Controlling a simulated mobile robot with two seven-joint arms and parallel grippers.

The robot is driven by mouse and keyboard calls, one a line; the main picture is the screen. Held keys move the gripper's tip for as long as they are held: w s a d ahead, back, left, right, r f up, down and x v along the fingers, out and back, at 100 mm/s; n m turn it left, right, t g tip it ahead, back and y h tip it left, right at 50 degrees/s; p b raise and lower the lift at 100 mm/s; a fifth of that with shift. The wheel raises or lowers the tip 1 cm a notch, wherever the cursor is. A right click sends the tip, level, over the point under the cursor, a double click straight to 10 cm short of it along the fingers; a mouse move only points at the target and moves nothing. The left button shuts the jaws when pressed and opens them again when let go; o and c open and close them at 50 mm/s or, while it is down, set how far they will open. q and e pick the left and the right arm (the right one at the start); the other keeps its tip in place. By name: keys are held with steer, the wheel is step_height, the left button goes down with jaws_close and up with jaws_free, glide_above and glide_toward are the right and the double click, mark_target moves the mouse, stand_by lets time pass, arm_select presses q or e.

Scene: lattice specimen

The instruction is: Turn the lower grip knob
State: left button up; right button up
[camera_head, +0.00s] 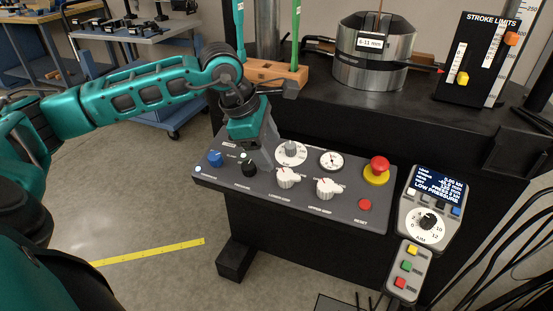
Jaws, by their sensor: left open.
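The lower grip knob (287,178) is a white knob on the grey sloped control panel (215,178), with a small label below it that seems to read LOWER GRIP. A similar white upper grip knob (327,188) is to its right. My left gripper (266,160) points down over the panel, just left of and behind the lower grip knob and near the black knob (249,167). It is open with nothing seen between its fingers; the fingertips are small and partly hidden. It appears apart from the knob. My right gripper is not in view.
A white dial (291,153), a gauge (331,160), a red emergency button (377,169), a red reset button (365,204) and a blue knob (215,158) share the panel. A handheld pendant (428,215) hangs at right. A wooden block (272,74) holds green-handled tools behind.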

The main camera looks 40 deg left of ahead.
arm_select(q)
steer(key=shift+v, duration=1.6)
steer(key=shift+d, duration=0.1)
